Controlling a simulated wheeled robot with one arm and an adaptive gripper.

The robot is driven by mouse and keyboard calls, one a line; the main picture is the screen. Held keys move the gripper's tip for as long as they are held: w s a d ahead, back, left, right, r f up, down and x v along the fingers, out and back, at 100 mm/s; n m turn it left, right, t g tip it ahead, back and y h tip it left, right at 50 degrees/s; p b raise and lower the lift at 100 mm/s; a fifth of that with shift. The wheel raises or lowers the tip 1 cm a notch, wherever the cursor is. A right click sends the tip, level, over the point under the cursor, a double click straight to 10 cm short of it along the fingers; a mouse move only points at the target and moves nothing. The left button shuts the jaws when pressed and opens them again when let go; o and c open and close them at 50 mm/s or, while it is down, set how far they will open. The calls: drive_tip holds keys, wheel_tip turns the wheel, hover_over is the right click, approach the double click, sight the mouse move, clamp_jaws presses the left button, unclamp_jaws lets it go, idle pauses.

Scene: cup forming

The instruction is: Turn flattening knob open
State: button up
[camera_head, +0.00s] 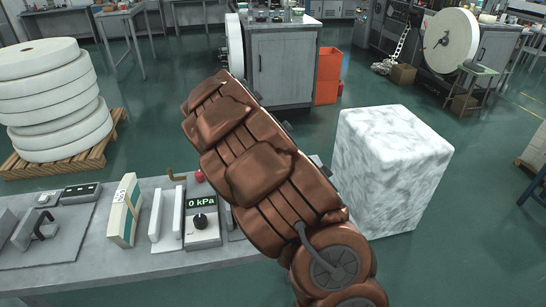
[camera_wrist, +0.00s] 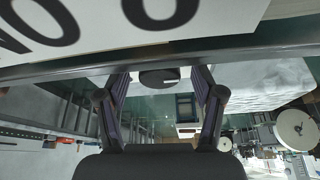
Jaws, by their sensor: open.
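A black knob (camera_head: 200,220) sits on the face of a grey box (camera_head: 203,234) on the bench, under a green "0 kPa" display (camera_head: 200,202). In the wrist view a dark round knob (camera_wrist: 154,79) with a light mark shows between the fingers of my gripper (camera_wrist: 160,73). The fingers are open and apart, one on each side of it in the picture. I cannot tell whether they touch it, or whether it is the knob by the display. In the head view my copper-coloured arm hides the gripper and part of the bench.
The grey bench (camera_head: 150,262) also carries a white and green box (camera_head: 124,210), white upright plates (camera_head: 166,215) and a red button (camera_head: 199,176). A marbled white block (camera_head: 390,165) stands right of my arm. A pale panel with large black lettering (camera_wrist: 120,25) fills the top of the wrist view.

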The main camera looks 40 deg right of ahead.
drive_tip(key=m+p, duration=0.1)
drive_tip(key=m+g+p, duration=0.1)
drive_tip(key=p, duration=0.1)
drive_tip(key=m+p, duration=0.2)
drive_tip(key=shift+r+y, duration=0.3)
drive_tip(key=shift+y, duration=0.1)
drive_tip(key=m+y+p, duration=0.1)
drive_tip(key=m+p, duration=0.2)
drive_tip(key=p, duration=0.4)
drive_tip(key=shift+d+f+g, duration=0.1)
drive_tip(key=shift+g, duration=0.3)
drive_tip(key=shift+p, duration=0.7)
drive_tip(key=shift+w+b, duration=0.25)
drive_tip(key=shift+b, duration=0.1)
drive_tip(key=b+v, duration=0.2)
drive_tip(key=v, duration=0.2)
drive_tip(key=shift+w+r, duration=0.15)
drive_tip(key=shift+r, duration=0.2)
drive_tip(key=s+a+r+n+b, duration=0.25)
drive_tip(key=s+r+n, duration=0.35)
drive_tip(key=r, duration=0.4)
drive_tip(key=s+a+r+n+t, duration=0.1)
drive_tip(key=s+a+r+n, duration=0.3)
drive_tip(key=s+a+n, duration=0.2)
drive_tip(key=shift+s+r+n, duration=0.25)
drive_tip(key=shift+s+n, duration=0.75)
drive_tip(key=shift+s, duration=0.55)
